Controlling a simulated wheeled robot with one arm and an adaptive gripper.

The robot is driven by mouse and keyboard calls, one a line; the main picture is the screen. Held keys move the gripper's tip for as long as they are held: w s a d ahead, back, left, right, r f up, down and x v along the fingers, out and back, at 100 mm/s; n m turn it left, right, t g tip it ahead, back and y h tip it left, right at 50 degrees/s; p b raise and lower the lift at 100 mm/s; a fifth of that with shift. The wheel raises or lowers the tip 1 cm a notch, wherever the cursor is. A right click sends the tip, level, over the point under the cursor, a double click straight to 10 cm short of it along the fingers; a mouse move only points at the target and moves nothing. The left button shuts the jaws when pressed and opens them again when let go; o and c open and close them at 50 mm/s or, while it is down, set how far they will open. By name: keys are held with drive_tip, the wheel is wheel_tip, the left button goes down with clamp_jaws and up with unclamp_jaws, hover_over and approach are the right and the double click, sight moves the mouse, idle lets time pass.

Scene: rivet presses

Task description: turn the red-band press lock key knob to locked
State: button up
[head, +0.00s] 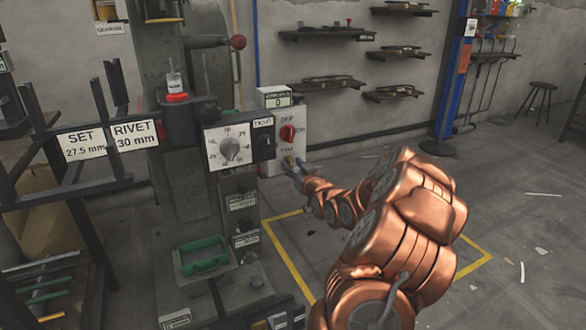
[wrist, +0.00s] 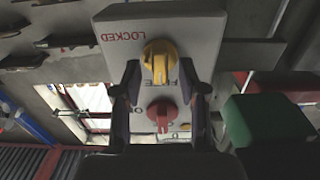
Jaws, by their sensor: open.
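The lock key knob is yellow and sits on the grey control box (head: 272,97), below the red switch knob (head: 288,132). In the wrist view the yellow knob (wrist: 160,60) shows near the word LOCKED, with its ridge upright in the picture and not pointing at that word. The red knob (wrist: 162,115) is below it there. My gripper (head: 294,168) is at the lower front of the box. In the wrist view its two fingers stand open on either side of the yellow knob, with gaps visible. The head view mostly hides the knob behind the fingertips.
The press column has a dial panel (head: 230,147) just left of my gripper and a green tray (head: 204,256) below. A SET/RIVET sign (head: 107,140) is at left. Yellow floor lines (head: 290,262) run under my arm. Wall shelves (head: 330,34) hang behind.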

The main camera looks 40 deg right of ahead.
drive_tip(key=shift+c, duration=0.3)
clamp_jaws()
drive_tip(key=shift+p, duration=0.45)
drive_tip(key=m+p, duration=0.2)
drive_tip(key=p, duration=0.2)
drive_tip(key=shift+r+m, duration=0.2)
drive_tip(key=shift+m, duration=0.2)
drive_tip(key=m+p, duration=0.2)
drive_tip(key=p, duration=0.1)
drive_tip(key=shift+m+p, duration=0.35)
drive_tip(key=shift+m, duration=0.05)
drive_tip(key=m+p, duration=0.2)
drive_tip(key=shift+d+f+m, duration=0.1)
drive_tip(key=shift+f+m, duration=0.1)
drive_tip(key=shift+m, duration=0.1)
drive_tip(key=m+p, duration=0.2)
drive_tip(key=m, duration=0.1)
drive_tip(key=shift+f+m+p, duration=0.1)
drive_tip(key=shift+m+p, duration=0.2)
drive_tip(key=shift+p, duration=0.1)
drive_tip(key=m+p, duration=0.1)
drive_tip(key=m, duration=0.5)
drive_tip(key=shift+f+p, duration=0.15)
drive_tip(key=shift+p, duration=0.25)
